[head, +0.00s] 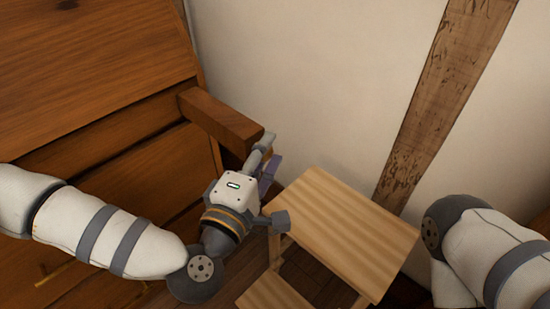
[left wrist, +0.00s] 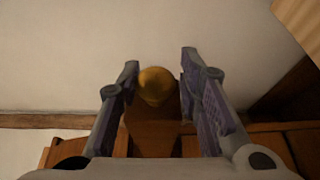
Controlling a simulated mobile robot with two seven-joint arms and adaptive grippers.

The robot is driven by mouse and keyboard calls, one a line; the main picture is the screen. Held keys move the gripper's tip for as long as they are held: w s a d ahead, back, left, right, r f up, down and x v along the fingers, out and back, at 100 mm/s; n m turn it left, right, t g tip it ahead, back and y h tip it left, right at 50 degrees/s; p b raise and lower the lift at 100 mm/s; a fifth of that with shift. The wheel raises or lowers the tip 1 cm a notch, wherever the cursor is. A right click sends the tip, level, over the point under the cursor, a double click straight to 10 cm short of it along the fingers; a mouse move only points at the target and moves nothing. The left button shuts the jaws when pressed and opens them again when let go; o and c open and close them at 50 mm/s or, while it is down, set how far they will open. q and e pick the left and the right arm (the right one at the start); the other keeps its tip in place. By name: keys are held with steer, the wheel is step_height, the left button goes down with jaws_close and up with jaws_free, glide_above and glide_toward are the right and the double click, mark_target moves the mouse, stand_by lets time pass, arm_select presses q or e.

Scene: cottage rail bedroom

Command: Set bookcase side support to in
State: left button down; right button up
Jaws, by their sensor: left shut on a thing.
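The bookcase (head: 95,55) is a brown wooden piece with a slanted front at the left of the head view. Its side support (head: 220,120) is a square wooden bar that sticks out from the bookcase front, toward the wall. My left gripper (head: 266,165) is at the outer end of this bar. In the left wrist view the support's end (left wrist: 155,128) and a round yellowish knob (left wrist: 155,86) lie between the fingers of my left gripper (left wrist: 160,78), which is shut on the support. My right arm shows at the right edge, but its gripper is out of view.
A light wooden stool or small table (head: 345,225) stands close beside my left gripper, below and to the right. A white wall (head: 320,80) with a dark wooden beam (head: 445,100) is behind. Drawer fronts lie below the support, partly behind my left arm.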

mark_target(201, 121)
arm_select(q)
steer(key=w+a+b, duration=0.1)
steer(key=w+a, duration=0.2)
steer(key=w, duration=0.1)
steer(key=w+a+b, duration=0.1)
steer(key=w+a, duration=0.2)
steer(key=a, duration=0.1)
steer(key=w+a+r+b, duration=0.1)
steer(key=w+a, duration=0.3)
steer(key=shift+w+a, duration=0.25)
steer(key=shift+w, duration=0.1)
steer(key=shift+w+a, duration=0.2)
steer(key=shift+w, duration=0.05)
steer(key=c, duration=1.2)
jaws_free()
steer(key=shift+r, duration=0.1)
steer(key=shift+c, duration=0.2)
steer(key=shift+s, duration=0.1)
steer(key=shift+f, duration=0.25)
steer(key=shift+s, duration=0.1)
steer(key=v, duration=1.2)
